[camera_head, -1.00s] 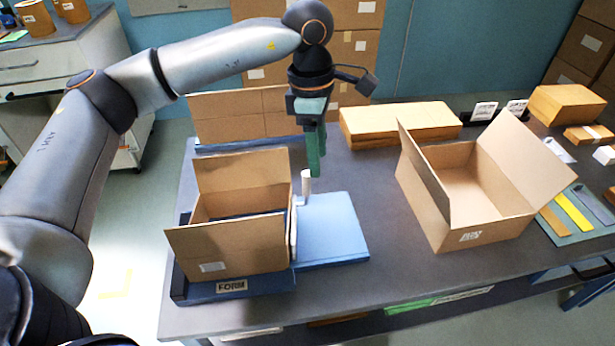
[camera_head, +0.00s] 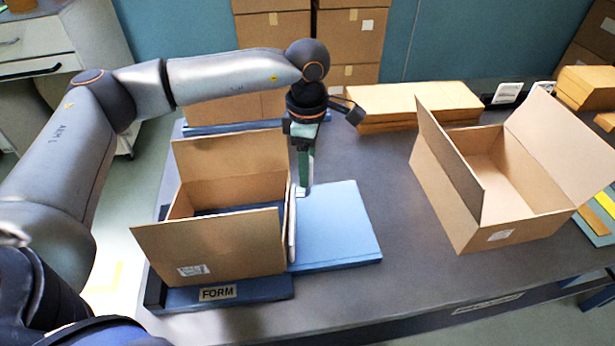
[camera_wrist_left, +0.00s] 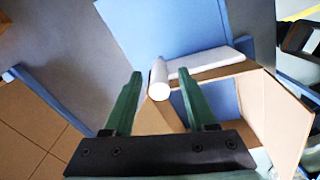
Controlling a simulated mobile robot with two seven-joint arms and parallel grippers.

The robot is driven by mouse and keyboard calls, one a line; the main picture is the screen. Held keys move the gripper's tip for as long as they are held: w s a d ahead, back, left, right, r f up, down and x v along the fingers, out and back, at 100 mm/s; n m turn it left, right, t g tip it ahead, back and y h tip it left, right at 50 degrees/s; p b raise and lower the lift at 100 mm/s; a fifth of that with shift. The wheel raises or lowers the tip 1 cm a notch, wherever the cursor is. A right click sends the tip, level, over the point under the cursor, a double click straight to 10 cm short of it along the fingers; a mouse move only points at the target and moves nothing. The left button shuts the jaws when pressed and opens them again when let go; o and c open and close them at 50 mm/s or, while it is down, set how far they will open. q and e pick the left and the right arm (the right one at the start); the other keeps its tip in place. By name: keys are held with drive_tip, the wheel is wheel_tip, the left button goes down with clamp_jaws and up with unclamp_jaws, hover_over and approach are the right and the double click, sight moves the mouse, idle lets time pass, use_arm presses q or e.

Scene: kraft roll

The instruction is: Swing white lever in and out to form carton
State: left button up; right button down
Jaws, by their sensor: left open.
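The white lever (camera_wrist_left: 158,78) is an upright white post on a white plate beside the carton; in the head view the lever (camera_head: 301,190) is mostly hidden by my gripper. My left gripper (camera_head: 305,172) is open with its green fingers pointing down at the lever. In the left wrist view the post's top shows between the two fingertips of my left gripper (camera_wrist_left: 160,74), with gaps on both sides. The brown carton (camera_head: 210,247) stands in the blue form (camera_head: 258,294) labelled FORM, flaps up and spread. My right gripper is not in view.
A light blue panel (camera_head: 335,225) lies right of the lever. A larger open box (camera_head: 455,205) stands on the right of the grey table (camera_head: 400,285). Flat carton stacks (camera_head: 415,100) lie at the back. A cardboard sheet (camera_head: 232,107) stands behind the carton.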

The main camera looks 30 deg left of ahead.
use_arm(q)
drive_tip(key=shift+f, duration=2.1)
drive_tip(key=shift+c, duration=0.3)
clamp_jaws()
